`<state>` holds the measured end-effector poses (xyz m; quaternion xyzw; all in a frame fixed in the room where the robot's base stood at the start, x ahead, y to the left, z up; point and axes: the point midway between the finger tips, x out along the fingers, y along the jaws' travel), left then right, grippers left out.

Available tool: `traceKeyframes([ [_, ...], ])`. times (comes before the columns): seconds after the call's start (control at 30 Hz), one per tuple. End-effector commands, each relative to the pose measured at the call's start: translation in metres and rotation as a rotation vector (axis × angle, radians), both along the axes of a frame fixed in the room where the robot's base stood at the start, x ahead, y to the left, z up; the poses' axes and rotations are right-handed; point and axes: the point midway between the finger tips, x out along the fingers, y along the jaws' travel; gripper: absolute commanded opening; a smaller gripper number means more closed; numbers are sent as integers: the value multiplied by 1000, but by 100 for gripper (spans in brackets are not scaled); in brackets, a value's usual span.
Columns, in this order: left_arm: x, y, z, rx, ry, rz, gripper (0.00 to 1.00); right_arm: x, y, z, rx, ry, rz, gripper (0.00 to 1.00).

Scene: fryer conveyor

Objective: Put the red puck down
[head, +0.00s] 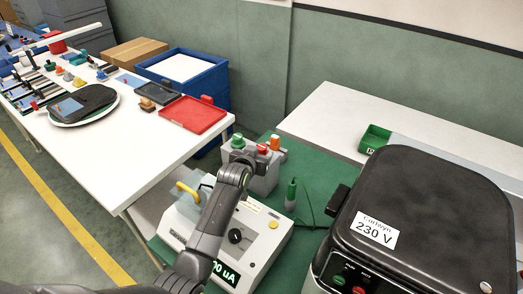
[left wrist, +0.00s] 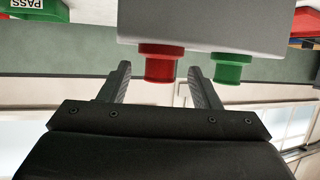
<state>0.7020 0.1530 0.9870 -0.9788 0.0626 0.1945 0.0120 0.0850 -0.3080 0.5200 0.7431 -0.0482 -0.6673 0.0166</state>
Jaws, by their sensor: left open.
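The red puck (head: 264,148) sits on top of a grey block (head: 262,182) behind the tester. In the left wrist view the red puck (left wrist: 158,64) is against the grey block's face (left wrist: 215,25), between my left gripper's fingers. My left gripper (left wrist: 160,72) is open, with one finger on each side of the puck and a visible gap on both sides. In the head view my left gripper (head: 256,158) is dark and small beside the puck. My right gripper is not in view.
A green puck (head: 238,142) and an orange one (head: 275,143) stand close to the red puck. A tester with a display (head: 222,272) lies under my left arm. A black-lidded fryer (head: 430,190) is on the right. A red tray (head: 193,115) is on the white table.

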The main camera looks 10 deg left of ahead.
Motion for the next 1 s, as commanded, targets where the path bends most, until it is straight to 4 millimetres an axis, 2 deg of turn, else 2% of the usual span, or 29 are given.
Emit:
traceKeyframes([
  [0.1, 12, -2, -2, 2, 1, -1, 57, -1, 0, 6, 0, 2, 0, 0],
  [0.3, 26, -3, -10, 1, 0, 0, 57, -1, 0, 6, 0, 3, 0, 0],
  [0.67, 30, -4, -12, 1, 0, 1, 57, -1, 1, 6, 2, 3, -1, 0],
  [1.0, 29, -4, -13, 1, 2, 0, 14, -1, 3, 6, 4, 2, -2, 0],
])
